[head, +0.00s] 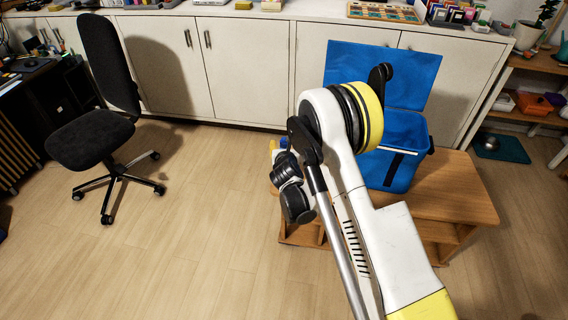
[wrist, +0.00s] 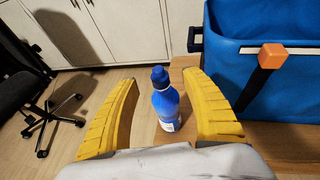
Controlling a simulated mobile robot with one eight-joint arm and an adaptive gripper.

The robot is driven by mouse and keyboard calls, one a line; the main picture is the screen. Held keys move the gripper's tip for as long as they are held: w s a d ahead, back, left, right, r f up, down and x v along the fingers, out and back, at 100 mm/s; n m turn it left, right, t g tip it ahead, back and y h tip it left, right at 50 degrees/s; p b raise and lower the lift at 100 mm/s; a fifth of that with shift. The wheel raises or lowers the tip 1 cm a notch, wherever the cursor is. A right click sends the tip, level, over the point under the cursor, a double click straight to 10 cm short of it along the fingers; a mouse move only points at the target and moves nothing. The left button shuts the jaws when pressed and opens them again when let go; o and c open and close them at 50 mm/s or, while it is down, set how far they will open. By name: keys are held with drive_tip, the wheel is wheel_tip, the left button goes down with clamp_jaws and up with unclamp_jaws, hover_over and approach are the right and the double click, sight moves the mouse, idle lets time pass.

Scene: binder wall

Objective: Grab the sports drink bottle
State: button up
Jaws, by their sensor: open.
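The sports drink bottle (wrist: 166,102) is blue with a blue cap and a pale label. In the wrist view it stands upright on the wooden table, between the two yellow fingers of my open gripper (wrist: 168,108). It shows apart from both fingers, with floor or table visible on each side.
A blue open bin (head: 405,135) with a raised lid stands on the wooden table (head: 455,195), close on the right of the bottle; it also shows in the wrist view (wrist: 250,65). A black office chair (head: 85,135) stands at left. White cabinets (head: 245,65) line the back. Open floor lies left of the table.

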sight(284, 142)
drive_tip(key=b+x, duration=0.1)
drive_tip(key=x, duration=0.2)
drive_tip(key=f+b+x, duration=0.1)
drive_tip(key=b+x, duration=0.1)
drive_tip(key=x, duration=0.1)
drive_tip(key=shift+s+a, duration=0.15)
drive_tip(key=shift+w, duration=0.35)
drive_tip(key=shift+c, duration=0.5)
clamp_jaws()
